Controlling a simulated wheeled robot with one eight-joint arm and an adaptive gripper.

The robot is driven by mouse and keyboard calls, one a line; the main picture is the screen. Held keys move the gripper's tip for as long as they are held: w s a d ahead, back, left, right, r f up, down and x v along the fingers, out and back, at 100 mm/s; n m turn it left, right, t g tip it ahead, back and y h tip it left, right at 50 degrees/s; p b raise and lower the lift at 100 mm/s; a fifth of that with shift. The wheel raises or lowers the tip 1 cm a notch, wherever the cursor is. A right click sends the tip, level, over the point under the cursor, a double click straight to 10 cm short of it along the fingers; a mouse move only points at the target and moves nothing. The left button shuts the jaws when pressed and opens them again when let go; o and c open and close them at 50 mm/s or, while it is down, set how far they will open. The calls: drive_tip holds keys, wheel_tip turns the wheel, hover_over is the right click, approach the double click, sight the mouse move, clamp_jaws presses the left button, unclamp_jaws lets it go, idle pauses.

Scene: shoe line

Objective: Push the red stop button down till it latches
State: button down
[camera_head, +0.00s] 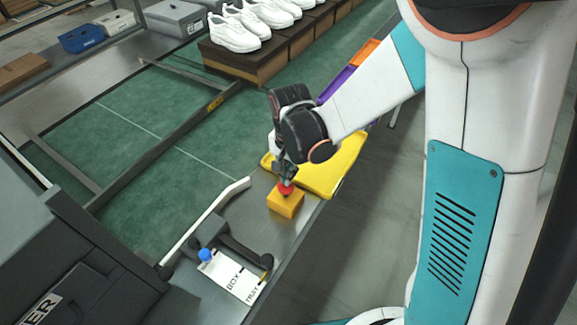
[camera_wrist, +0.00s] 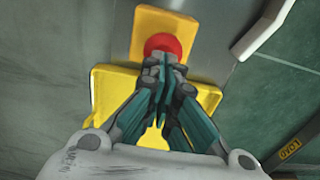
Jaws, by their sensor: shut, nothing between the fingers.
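The red stop button (camera_head: 285,188) sits on top of a yellow box (camera_head: 286,205) on the grey metal ledge. In the wrist view the round red button (camera_wrist: 163,43) shows on its yellow box (camera_wrist: 150,20), partly covered by my fingertips. My gripper (camera_head: 286,177) is shut and empty, pointing down at the button. In the wrist view my closed gripper (camera_wrist: 165,62) overlaps the near edge of the button. I cannot tell whether the fingertips touch it or how far it is pressed.
A yellow tray (camera_head: 325,172) lies just behind the button box. A white card with BOX and TRAY labels (camera_head: 232,275) and a blue knob (camera_head: 205,255) are at the front left. White shoes (camera_head: 235,33) stand on brown boxes at the back.

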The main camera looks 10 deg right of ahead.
drive_tip(key=shift+f, duration=0.45)
wheel_tip(320, 180, down, 2)
drive_tip(key=shift+f+b, duration=0.1)
drive_tip(key=shift+b, duration=0.9)
drive_tip(key=shift+s+d+f, duration=0.15)
drive_tip(key=shift+s, duration=0.1)
drive_tip(key=shift+w+r, duration=0.1)
drive_tip(key=shift+r, duration=0.3)
wheel_tip(320, 180, up, 14)
drive_tip(key=p, duration=0.6)
drive_tip(key=shift+s+p, duration=0.25)
drive_tip(key=shift+p, duration=0.05)
